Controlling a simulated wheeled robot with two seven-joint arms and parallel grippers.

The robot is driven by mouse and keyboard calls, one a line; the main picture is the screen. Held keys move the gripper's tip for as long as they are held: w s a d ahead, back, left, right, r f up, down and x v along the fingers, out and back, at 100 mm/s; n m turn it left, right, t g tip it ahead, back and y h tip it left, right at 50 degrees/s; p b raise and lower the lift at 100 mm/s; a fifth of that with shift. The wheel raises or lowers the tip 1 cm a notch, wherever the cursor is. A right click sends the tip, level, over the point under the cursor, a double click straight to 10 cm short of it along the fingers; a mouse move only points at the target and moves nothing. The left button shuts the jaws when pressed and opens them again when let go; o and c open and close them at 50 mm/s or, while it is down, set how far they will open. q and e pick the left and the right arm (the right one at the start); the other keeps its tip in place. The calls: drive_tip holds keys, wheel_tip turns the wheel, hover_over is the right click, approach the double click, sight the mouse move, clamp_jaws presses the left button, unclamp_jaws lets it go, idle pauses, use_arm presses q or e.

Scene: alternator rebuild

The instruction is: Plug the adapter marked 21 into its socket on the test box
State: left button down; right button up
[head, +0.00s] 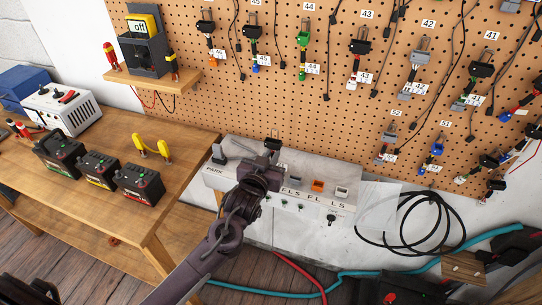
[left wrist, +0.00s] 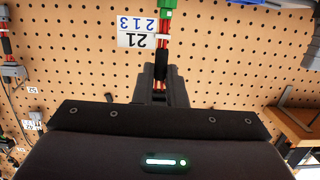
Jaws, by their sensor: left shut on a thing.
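My left gripper (head: 272,146) is over the back edge of the pale test box (head: 350,200). In the left wrist view its fingers (left wrist: 162,88) are shut on the adapter marked 21 (left wrist: 162,62), around its red and black leads. The white tag (left wrist: 137,40) reads 21 and 213, and a green connector (left wrist: 167,10) is at the top edge. In the head view the gripper and arm hide the adapter and part of the box. The box top shows a grey socket (head: 295,180), an orange socket (head: 318,186) and a white socket (head: 342,192). My right gripper is not seen.
A pegboard (head: 290,95) with several hanging numbered adapters rises behind the box. A wooden bench (head: 190,130) with several batteries stands at the left. A black cable coil (head: 415,225) hangs right of the box. Red and teal hoses (head: 370,272) lie below.

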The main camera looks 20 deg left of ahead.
use_arm(q)
drive_tip(key=shift+f, duration=0.1)
idle(0.3)
drive_tip(key=c, duration=1.4)
unclamp_jaws()
drive_tip(key=shift+s+a+r+b, duration=0.1)
drive_tip(key=shift+s+r+b, duration=0.15)
drive_tip(key=shift+s, duration=1.05)
drive_tip(key=shift+s+r+b, duration=0.1)
drive_tip(key=shift+s+b, duration=0.25)
drive_tip(key=shift+s, duration=0.95)
drive_tip(key=shift+s+a+r+b, duration=0.1)
drive_tip(key=shift+s+r+b, duration=0.15)
drive_tip(key=shift+s, duration=1.05)
